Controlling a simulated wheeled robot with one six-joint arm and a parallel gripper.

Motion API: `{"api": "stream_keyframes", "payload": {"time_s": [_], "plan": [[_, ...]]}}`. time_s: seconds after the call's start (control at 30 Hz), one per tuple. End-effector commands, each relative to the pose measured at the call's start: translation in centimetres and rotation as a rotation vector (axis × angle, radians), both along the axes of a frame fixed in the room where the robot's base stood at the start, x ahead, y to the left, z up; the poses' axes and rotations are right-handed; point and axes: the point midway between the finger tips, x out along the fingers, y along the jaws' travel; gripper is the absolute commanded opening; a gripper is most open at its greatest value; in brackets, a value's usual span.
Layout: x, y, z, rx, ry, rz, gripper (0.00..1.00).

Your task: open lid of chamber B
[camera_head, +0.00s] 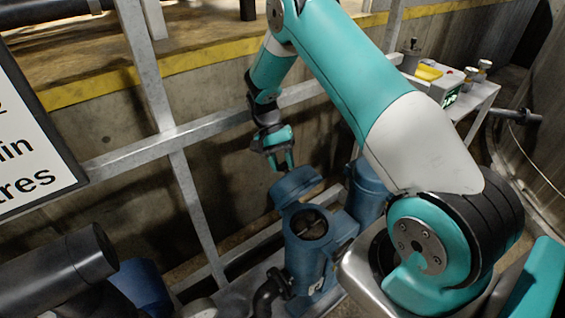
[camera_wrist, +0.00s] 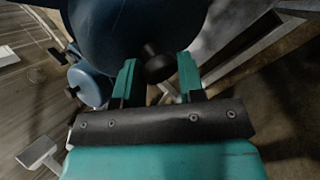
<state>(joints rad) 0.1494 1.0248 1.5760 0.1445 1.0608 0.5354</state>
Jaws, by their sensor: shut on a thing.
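My gripper (camera_head: 281,163) is in the middle of the head view, pointing down at a round blue lid (camera_head: 297,188). The lid stands raised and tilted at the far side of a blue chamber (camera_head: 303,256). The chamber's round dark opening shows below the lid. In the wrist view, the lid's blue face (camera_wrist: 130,25) fills the top, and its black knob (camera_wrist: 157,67) sits between the two teal fingers of my gripper (camera_wrist: 157,62). The gripper is shut on this knob. I cannot read any letter on the chamber.
A second blue chamber (camera_head: 367,192) stands behind and to the right; a smaller blue lid (camera_wrist: 92,88) with a knob shows in the wrist view. Metal railing (camera_head: 168,138) runs behind. A white control stand (camera_head: 468,105) is at the right. Dark pipes (camera_head: 50,270) lie lower left.

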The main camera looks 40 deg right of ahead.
Motion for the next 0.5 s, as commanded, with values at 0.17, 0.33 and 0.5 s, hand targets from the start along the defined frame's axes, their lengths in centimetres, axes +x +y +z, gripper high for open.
{"api": "stream_keyframes", "payload": {"time_s": [0.17, 0.33, 0.5], "plan": [[0.03, 0.26, -0.35, -0.002, -0.001, 0.004, 0.00], [0.05, 0.44, -0.36, -0.002, 0.001, 0.007, 0.00], [0.02, 0.47, -0.35, -0.001, 0.002, 0.008, 0.56]]}}
